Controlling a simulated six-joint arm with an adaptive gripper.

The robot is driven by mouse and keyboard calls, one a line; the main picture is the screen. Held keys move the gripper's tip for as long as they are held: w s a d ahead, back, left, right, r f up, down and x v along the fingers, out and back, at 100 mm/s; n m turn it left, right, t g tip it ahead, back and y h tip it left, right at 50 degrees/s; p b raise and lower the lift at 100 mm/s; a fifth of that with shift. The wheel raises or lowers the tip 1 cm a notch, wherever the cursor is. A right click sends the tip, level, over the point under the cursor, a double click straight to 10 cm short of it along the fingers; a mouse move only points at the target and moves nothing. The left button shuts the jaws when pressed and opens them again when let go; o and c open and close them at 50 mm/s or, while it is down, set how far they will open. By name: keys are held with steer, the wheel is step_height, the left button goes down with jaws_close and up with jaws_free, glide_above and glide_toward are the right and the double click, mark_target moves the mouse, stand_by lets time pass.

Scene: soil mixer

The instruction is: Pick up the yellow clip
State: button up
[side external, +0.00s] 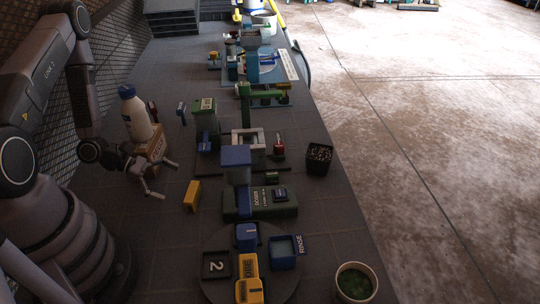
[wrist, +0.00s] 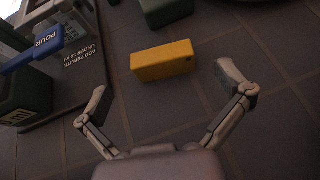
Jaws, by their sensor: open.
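The yellow clip (side external: 192,196) is a small yellow block on the dark tiled table, left of the green dosing unit in the side view. In the wrist view the yellow clip (wrist: 163,60) lies just beyond my fingertips, roughly centred between them, with a small dark spot near its right end. My gripper (side external: 162,178) is open and empty, to the left of the clip in the side view. In the wrist view my gripper (wrist: 163,86) has its two fingers spread wide on either side, apart from the clip.
A white bottle (side external: 134,112) stands behind my gripper. The green doser (side external: 260,202) is right of the clip. A turntable with the "2" tray (side external: 216,264) is in front. In the wrist view, a blue POUR handle (wrist: 34,50) is at left; bare table lies right.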

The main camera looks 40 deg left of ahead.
mark_target(192, 191)
steer(key=x, duration=0.4)
steer(key=shift+f, duration=0.1)
steer(key=c, duration=0.7)
steer(key=shift+c, duration=0.2)
